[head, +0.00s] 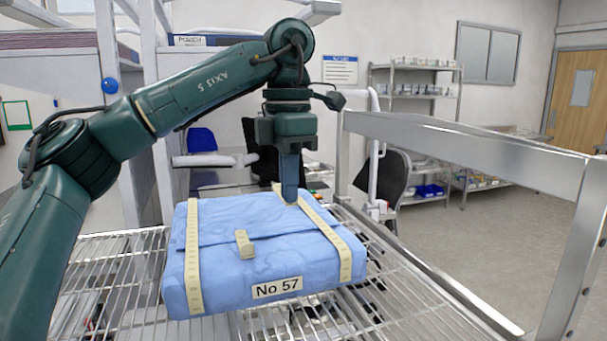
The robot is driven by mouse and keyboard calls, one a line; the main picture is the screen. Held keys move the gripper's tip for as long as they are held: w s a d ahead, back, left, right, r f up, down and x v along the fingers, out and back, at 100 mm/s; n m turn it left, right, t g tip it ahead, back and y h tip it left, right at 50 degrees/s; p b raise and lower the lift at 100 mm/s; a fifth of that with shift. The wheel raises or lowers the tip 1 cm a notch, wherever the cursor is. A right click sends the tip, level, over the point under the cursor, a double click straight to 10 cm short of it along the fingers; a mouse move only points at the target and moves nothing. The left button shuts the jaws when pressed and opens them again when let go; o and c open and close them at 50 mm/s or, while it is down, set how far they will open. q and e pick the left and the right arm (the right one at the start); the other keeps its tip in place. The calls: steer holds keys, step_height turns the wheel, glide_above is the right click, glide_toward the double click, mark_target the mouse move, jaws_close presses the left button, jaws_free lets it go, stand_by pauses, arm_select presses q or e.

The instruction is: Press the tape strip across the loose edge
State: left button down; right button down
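A blue wrapped pack (262,228) labelled "No 57" lies flat on a wire rack. Long cream tape strips run over its left side (193,258) and its right side (335,243). A short tan tape strip (244,244) lies across the folded edge (225,238) near the middle of the top. My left gripper (290,198) points straight down over the far right part of the pack, by the upper end of the right strip. Its fingers look close together, and their tips seem to touch or nearly touch the wrap. My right gripper does not show.
The wire rack (110,265) extends around the pack, with bare wire at left and front. A metal frame rail (460,140) stands at the right. Chairs (392,178) and stocked shelves (425,90) are behind.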

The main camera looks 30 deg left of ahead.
mark_target(289, 247)
arm_select(q)
steer(key=shift+s+f, duration=0.25)
steer(key=shift+f, duration=2.15)
steer(key=shift+w+f+b, duration=0.1)
steer(key=shift+f+b, duration=0.4)
steer(key=shift+f, duration=0.3)
steer(key=shift+f, duration=0.35)
steer(key=c, duration=1.6)
jaws_free()
steer(key=shift+o, duration=0.2)
step_height(289, 247, up, 13)
steer(key=shift+r+p, duration=0.1)
steer(key=shift+p, duration=0.4)
